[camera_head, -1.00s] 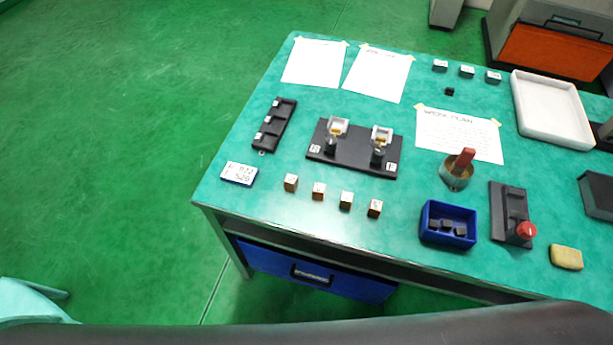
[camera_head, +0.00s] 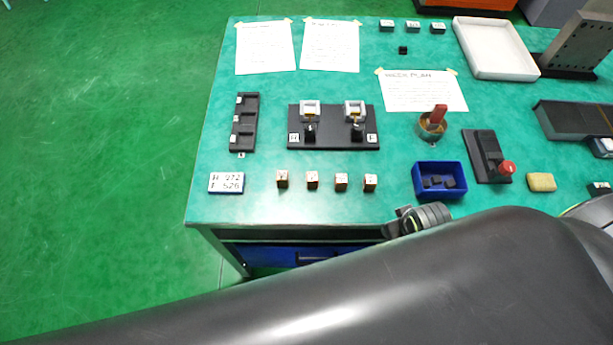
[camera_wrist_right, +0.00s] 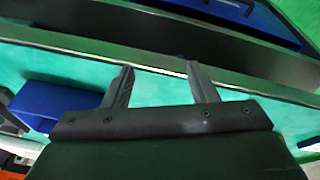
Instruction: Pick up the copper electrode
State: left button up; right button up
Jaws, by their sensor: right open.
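Several small blocks with brownish, copper-like faces stand in a row near the table's front edge: one (camera_head: 282,180), a second (camera_head: 312,180), a third (camera_head: 341,182) and the rightmost (camera_head: 370,183). Their marks are too small to read, and I cannot tell which one is the copper electrode. My right gripper (camera_wrist_right: 160,83) is open and empty in the wrist view, its fingers pointing towards the table's front edge. In the head view its dark end part shows at the front edge, right of the blocks and below the blue bin. My left gripper is not in view.
A blue bin (camera_head: 452,193) holds dark pieces. A black stand (camera_head: 333,141) carries two silver holders behind the blocks. A white number plate (camera_head: 226,183) lies left. A red-knobbed device (camera_head: 487,158) and a yellow sponge (camera_head: 541,182) are right. My arm covers the foreground.

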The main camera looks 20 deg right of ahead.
jog(key=w+a+r+n+y, duration=0.2)
jog(key=w+a+r+n, duration=0.15)
jog(key=w, duration=0.25)
jog(key=w+a+r+n+y, duration=0.2)
jog(key=w+a+r+n, duration=0.15)
jog(key=w+r, duration=0.2)
jog(key=n+g+y+p, duration=0.1)
jog(key=n+g+y, duration=0.1)
jog(key=n, duration=0.6)
send_near(314, 176)
jog(key=shift+b+x, duration=3.45)
jog(key=shift+x, duration=1.4)
grip_shut()
